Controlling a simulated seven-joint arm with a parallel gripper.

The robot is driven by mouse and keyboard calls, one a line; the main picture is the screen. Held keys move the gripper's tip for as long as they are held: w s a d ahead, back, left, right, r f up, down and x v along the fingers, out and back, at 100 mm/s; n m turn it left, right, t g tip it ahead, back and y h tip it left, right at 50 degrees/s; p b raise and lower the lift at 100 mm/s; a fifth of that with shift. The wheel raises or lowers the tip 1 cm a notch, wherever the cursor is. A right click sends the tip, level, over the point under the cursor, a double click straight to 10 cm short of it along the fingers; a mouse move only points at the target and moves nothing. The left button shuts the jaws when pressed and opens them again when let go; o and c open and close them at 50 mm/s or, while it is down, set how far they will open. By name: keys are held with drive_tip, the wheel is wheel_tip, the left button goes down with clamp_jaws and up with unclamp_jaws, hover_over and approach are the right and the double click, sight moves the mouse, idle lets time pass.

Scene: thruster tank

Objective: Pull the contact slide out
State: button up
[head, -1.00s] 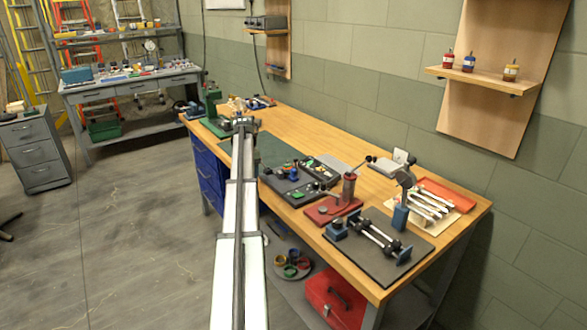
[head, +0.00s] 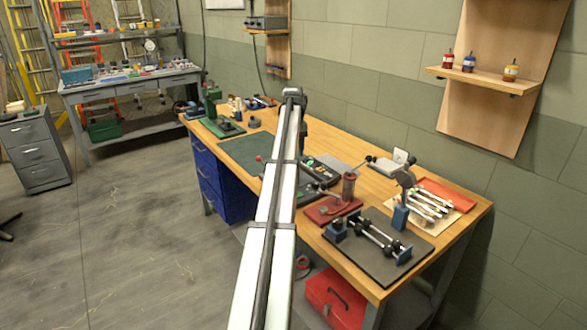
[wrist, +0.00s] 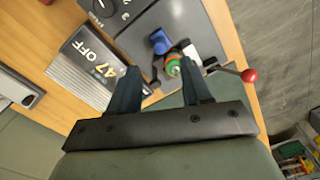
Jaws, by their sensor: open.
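My gripper (wrist: 160,66) is open in the wrist view, with its two dark fingers apart and pointing at a dark grey panel (wrist: 205,30). Nothing is clearly held between them. On the panel are a blue part (wrist: 160,41) and a round green and orange part (wrist: 174,66), near the fingertips. A rod with a red ball knob (wrist: 249,76) sticks out to the right of the right finger. I cannot tell for sure which part is the contact slide. In the head view my arm hides much of the panel, and the fingers are not visible.
A plate reading "47 OFF" (wrist: 90,58) lies left of the fingers, near a black dial (wrist: 103,8). In the head view, a red hand-press fixture (head: 333,208) and a rod fixture on a dark board (head: 380,240) stand to the right on the wooden bench (head: 455,245).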

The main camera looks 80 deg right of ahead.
wheel_tip(320, 180, down, 8)
drive_tip(key=shift+r, duration=0.1)
idle(0.4)
clamp_jaws()
idle(0.3)
